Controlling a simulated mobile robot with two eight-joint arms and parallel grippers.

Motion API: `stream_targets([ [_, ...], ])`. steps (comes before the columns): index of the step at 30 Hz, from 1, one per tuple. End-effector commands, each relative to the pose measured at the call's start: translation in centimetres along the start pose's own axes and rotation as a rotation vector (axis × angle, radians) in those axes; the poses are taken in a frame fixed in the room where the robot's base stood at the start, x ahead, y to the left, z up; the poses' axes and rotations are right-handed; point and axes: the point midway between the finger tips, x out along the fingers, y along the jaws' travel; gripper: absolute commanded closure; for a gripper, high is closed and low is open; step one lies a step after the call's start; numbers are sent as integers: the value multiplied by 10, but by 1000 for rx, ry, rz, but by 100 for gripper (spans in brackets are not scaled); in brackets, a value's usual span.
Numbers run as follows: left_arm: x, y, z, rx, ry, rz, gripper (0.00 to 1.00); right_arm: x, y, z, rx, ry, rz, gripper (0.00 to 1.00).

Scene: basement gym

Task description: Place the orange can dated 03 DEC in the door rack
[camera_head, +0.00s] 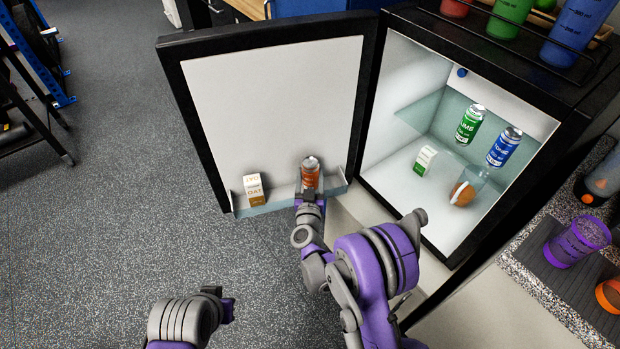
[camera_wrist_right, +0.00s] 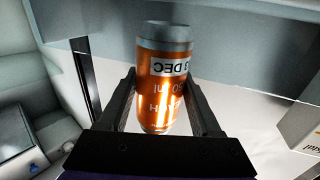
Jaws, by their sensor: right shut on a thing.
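The orange can (camera_head: 310,176) is upright at the door rack (camera_head: 245,211), a low clear ledge along the bottom of the open fridge door. I cannot tell whether its base touches the rack floor. My right gripper (camera_head: 309,194) is shut on it. In the right wrist view, the can (camera_wrist_right: 164,85) sits between both fingers of the right gripper (camera_wrist_right: 166,108), and its label shows "3 DEC", with the leading digit cut off. My left gripper (camera_head: 226,308) is low in the head view, away from the door; its fingers are not clear.
An oat carton (camera_head: 254,189) stands in the rack left of the can. Cups stand on top.

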Motion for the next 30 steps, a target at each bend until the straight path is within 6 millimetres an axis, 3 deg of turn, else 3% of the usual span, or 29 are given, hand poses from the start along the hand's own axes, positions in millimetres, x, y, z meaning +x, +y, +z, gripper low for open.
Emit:
stream_targets([
  [3,4,0,1,0,-1,0,100,3,-1,16,-1,0,1,100],
  [15,8,0,3,0,-3,0,100,4,-1,20,-1,0,0,100],
  [16,7,0,3,0,-3,0,100,4,-1,19,-1,0,0,30],
  [20,6,0,2,0,-2,0,100,4,-1,19,-1,0,0,6],
  [30,4,0,2,0,-2,0,100,4,-1,16,0,0,0,5],
])
